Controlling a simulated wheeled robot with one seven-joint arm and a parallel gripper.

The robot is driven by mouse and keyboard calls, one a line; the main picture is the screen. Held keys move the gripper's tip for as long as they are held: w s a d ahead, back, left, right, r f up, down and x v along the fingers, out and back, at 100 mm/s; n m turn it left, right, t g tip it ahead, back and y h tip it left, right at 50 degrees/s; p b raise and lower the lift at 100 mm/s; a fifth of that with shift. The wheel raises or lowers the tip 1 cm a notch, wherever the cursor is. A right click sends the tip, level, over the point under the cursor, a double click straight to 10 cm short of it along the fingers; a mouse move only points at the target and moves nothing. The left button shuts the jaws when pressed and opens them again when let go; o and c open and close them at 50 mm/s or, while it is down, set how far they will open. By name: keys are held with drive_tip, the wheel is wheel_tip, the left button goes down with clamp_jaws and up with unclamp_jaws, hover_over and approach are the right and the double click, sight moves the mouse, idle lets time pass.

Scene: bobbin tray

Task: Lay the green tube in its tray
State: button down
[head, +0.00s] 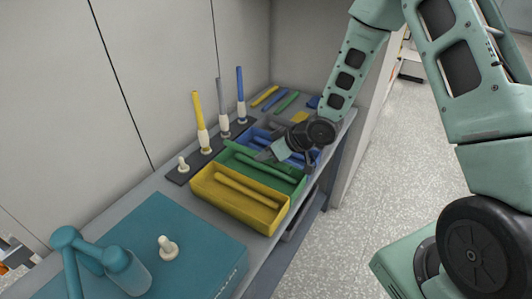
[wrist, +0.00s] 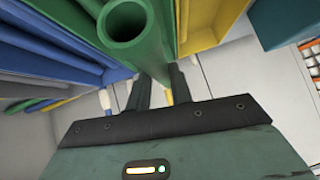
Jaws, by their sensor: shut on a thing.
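The green tube shows in the wrist view (wrist: 152,50) with its hollow end facing the camera, and its far end runs in between the fingers. My gripper (wrist: 160,92) is shut on it. In the head view my gripper (head: 264,156) is low at the green tray (head: 232,150), at the blue-tray side. A green bar (head: 258,182) runs lengthwise within the green tray's outline. I cannot tell whether the held tube touches the tray floor. The gripper and wrist hide part of the tray's back.
The yellow tray (head: 208,196) stands in front and the blue tray (head: 250,135) behind. Pegs with a yellow tube (head: 197,108), a grey tube (head: 219,94) and a blue tube (head: 240,82), plus a bare peg (head: 183,164), line the wall side. A teal box (head: 200,232) is nearest.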

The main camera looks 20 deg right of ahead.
wheel_tip(320, 180, down, 8)
drive_tip(key=b, duration=0.6)
drive_tip(key=c, duration=1.2)
unclamp_jaws()
drive_tip(key=shift+o, duration=0.2)
drive_tip(key=p+v, duration=1.5)
drive_tip(key=v, duration=1)
drive_tip(key=shift+r, duration=0.3)
drive_tip(key=shift+d, duration=0.1)
